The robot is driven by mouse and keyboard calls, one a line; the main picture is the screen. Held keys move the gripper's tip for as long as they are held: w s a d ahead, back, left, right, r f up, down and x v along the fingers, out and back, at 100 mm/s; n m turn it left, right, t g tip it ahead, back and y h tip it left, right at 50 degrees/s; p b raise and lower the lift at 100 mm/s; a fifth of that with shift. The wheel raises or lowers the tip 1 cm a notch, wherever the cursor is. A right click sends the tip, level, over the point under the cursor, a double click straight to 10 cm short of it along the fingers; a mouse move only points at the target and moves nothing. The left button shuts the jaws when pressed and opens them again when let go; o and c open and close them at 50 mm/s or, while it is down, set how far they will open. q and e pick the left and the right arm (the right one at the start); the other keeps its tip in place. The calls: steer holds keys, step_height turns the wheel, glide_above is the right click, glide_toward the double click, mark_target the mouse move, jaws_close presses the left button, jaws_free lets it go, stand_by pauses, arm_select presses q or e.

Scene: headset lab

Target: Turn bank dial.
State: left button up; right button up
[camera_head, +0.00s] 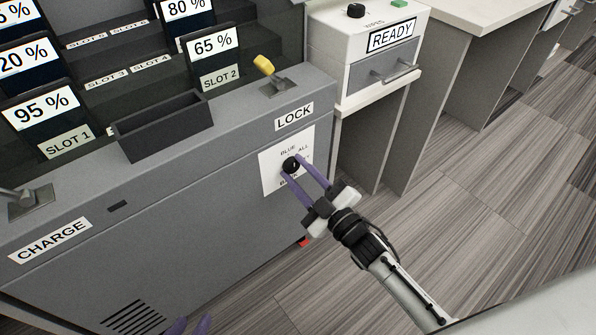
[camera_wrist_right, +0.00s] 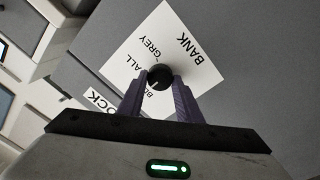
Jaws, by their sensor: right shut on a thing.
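The bank dial (camera_head: 291,165) is a small round black knob on a white label plate (camera_head: 269,181) on the grey cabinet's front, below the LOCK sign. It also shows in the right wrist view (camera_wrist_right: 160,76). The plate reads BLUE, ALL, GREY and BANK, partly covered in both views. A small pale mark is on the knob, towards the partly hidden BLUE in the wrist view. My right gripper (camera_head: 304,171) has its purple fingers on either side of the knob, shut on it.
A yellow-tipped lever (camera_head: 264,65) stands on the cabinet top above the LOCK sign. Slots with percentage displays and an empty dark tray (camera_head: 163,126) are at the left. A white READY box (camera_head: 366,50) with a drawer handle stands behind right. The floor at right is clear.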

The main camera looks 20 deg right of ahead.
steer(key=o, duration=1)
steer(key=shift+o, duration=0.2)
steer(key=shift+s+d, duration=0.1)
steer(key=shift+s, duration=0.2)
steer(key=p+v, duration=0.2)
steer(key=v, duration=0.7)
steer(key=shift+s, duration=0.35)
steer(key=shift+d, duration=0.1)
